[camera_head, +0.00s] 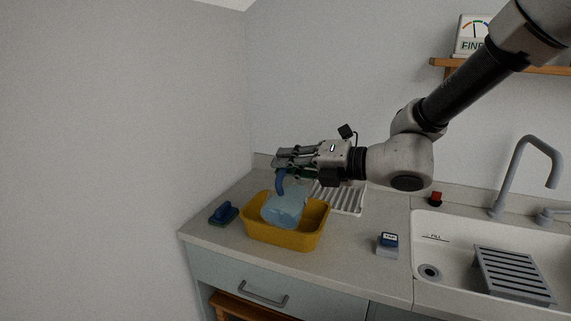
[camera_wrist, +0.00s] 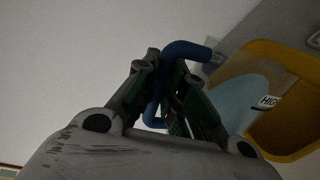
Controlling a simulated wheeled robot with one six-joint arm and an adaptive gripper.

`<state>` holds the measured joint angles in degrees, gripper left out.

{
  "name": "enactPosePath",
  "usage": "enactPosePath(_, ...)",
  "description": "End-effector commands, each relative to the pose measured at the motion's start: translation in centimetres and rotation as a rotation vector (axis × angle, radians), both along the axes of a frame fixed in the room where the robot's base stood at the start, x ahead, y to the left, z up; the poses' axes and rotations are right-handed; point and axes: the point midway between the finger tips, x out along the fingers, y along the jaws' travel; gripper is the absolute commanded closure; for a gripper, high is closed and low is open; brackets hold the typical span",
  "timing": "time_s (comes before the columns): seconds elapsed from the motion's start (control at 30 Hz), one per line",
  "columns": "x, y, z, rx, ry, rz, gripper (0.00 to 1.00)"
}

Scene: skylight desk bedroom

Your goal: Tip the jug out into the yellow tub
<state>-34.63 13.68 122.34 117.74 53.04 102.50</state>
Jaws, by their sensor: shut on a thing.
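The jug (camera_head: 285,208) is pale translucent blue with a darker blue handle (camera_head: 280,181). It is tilted, over and partly within the opening of the yellow tub (camera_head: 284,237) on the counter. My gripper (camera_head: 280,164) is shut on the jug's handle from above the tub. In the wrist view my gripper (camera_wrist: 165,95) closes around the blue handle (camera_wrist: 187,50), and the jug's body (camera_wrist: 250,98) lies to the right in front of the yellow tub (camera_wrist: 301,62). I cannot tell whether any contents remain in the jug or lie in the tub.
The counter between tub and container is clear.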

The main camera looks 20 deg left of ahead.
Motion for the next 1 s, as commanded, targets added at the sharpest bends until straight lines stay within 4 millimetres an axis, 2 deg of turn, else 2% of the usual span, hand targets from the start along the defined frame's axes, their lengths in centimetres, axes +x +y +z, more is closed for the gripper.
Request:
enactPosePath(0.17, 0.9, -0.1, -0.3, 0.007, 0.083, -0.001, 1.0)
enactPosePath(1.0, 1.6, -0.1, 0.4, 0.014, 0.163, 0.001, 1.0)
